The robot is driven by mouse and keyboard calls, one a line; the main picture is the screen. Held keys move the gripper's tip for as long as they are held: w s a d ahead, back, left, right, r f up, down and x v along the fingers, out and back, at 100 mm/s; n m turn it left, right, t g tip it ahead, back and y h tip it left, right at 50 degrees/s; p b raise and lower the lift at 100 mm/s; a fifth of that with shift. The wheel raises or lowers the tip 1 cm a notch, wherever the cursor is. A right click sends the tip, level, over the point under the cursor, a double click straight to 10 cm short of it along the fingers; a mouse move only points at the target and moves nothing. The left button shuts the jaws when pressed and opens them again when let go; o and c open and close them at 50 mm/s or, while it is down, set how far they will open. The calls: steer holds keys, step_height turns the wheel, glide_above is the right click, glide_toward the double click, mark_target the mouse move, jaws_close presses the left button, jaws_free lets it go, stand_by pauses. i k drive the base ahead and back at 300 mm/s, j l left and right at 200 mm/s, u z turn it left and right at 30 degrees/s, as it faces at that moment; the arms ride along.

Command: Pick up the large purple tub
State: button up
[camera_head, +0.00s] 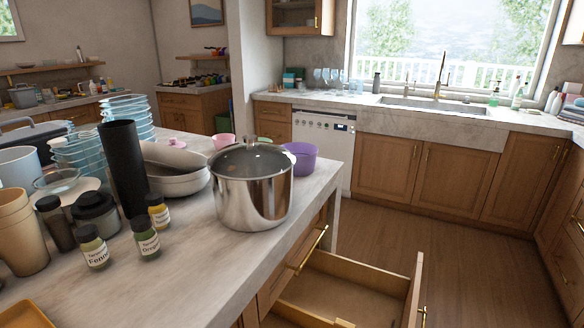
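The large purple tub (302,159) stands on the island countertop, close to its far right edge. It sits just behind and to the right of a large steel pot, which hides part of its left side. Its rim and right wall show. My gripper is not in view, and nothing is seen touching the tub.
The steel pot (252,195) with a glass lid stands in front of the tub. Grey bowls (178,180), a pink cup (224,141), spice jars (145,236) and a black cylinder (122,165) crowd the left. An open drawer (345,290) juts out below. Floor to the right is clear.

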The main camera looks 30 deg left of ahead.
mark_target(305, 155)
steer(key=k+u, duration=0.15)
steer(key=u, duration=0.2)
steer(key=k+u, duration=0.15)
steer(key=u, duration=0.2)
steer(key=k+j+u, duration=0.1)
steer(key=u, duration=3.3)
steer(key=k+l+u, duration=0.1)
steer(key=u, duration=0.7)
steer(key=k+u, duration=0.1)
steer(key=u, duration=0.75)
steer(key=k+j, duration=0.15)
steer(key=k, duration=0.35)
steer(key=k+j+u, duration=0.1)
steer(key=k, duration=0.4)
steer(key=k+j, duration=0.2)
steer(key=k, duration=0.3)
steer(key=k+j+u, duration=0.15)
steer(key=k, duration=0.35)
steer(key=k+u, duration=0.2)
steer(key=k, duration=1.55)
steer(key=k+j+u, duration=0.1)
steer(key=k+u, duration=0.3)
steer(key=k+j+u, duration=0.4)
steer(key=k, duration=0.15)
steer(key=k+l+u, duration=0.45)
steer(key=k, duration=0.3)
steer(key=z, duration=2.45)
